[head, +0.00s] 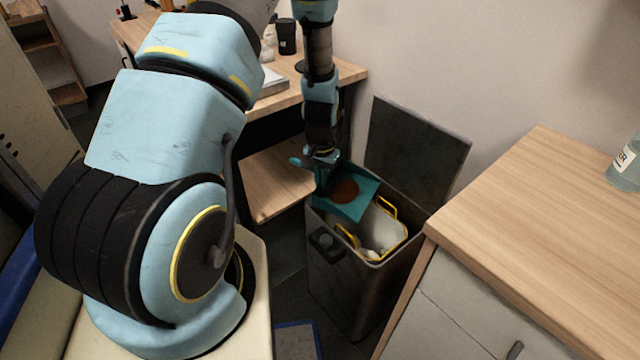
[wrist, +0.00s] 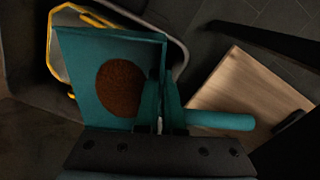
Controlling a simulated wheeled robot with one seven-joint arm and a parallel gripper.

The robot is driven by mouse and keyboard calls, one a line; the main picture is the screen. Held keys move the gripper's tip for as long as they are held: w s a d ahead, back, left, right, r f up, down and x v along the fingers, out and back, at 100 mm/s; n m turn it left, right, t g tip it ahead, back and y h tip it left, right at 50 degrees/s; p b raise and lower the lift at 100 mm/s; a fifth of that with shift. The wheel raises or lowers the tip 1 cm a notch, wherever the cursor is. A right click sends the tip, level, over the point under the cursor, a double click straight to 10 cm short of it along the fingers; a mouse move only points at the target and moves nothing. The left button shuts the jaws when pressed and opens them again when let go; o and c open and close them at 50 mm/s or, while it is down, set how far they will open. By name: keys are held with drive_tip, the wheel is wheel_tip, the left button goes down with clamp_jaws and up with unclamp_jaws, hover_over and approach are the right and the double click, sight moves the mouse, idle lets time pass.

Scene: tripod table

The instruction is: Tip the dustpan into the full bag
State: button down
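My gripper (head: 323,164) is shut on the dustpan's handle, whose end (wrist: 222,120) sticks out to the right in the wrist view. The pan looks roughly level. The pale bag (head: 378,226) with yellow handles sits inside the bin, with whitish contents low in it. The pan hides part of the bag; its yellow edge (wrist: 50,45) shows beside the pan in the wrist view.
The dark bin (head: 345,290) has its lid (head: 415,140) raised against the wall. A wooden-topped cabinet (head: 555,205) with a bottle (head: 625,165) stands close on the right. A desk (head: 348,76) is behind, and a lower wooden surface (head: 272,180) lies left of the bin.

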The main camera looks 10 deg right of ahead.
drive_tip(key=shift+f+b, duration=0.85)
drive_tip(key=shift+f, duration=0.5)
drive_tip(key=shift+s+d+r+t+y+p, duration=0.1)
drive_tip(key=shift+r+t+y+p, duration=0.15)
drive_tip(key=shift+r+p, duration=0.1)
drive_tip(key=shift+s+d+r+t+y+p, duration=0.1)
drive_tip(key=shift+r+t+y+p, duration=0.05)
drive_tip(key=shift+r+y+p, duration=0.15)
drive_tip(key=shift+w+a, duration=0.1)
drive_tip(key=shift+a, duration=0.05)
drive_tip(key=shift+s+d+r+t+y+p, duration=0.1)
drive_tip(key=shift+d+r+t+y+p, duration=0.05)
drive_tip(key=shift+r+y+p, duration=0.15)
drive_tip(key=shift+s+d+r+t+y+p, duration=0.1)
drive_tip(key=shift+r+t+p, duration=0.05)
drive_tip(key=shift+r, duration=0.2)
drive_tip(key=shift+s+d+r+t+y+p, duration=0.2)
drive_tip(key=shift+r+t+y+p, duration=0.1)
drive_tip(key=shift+r+p, duration=0.1)
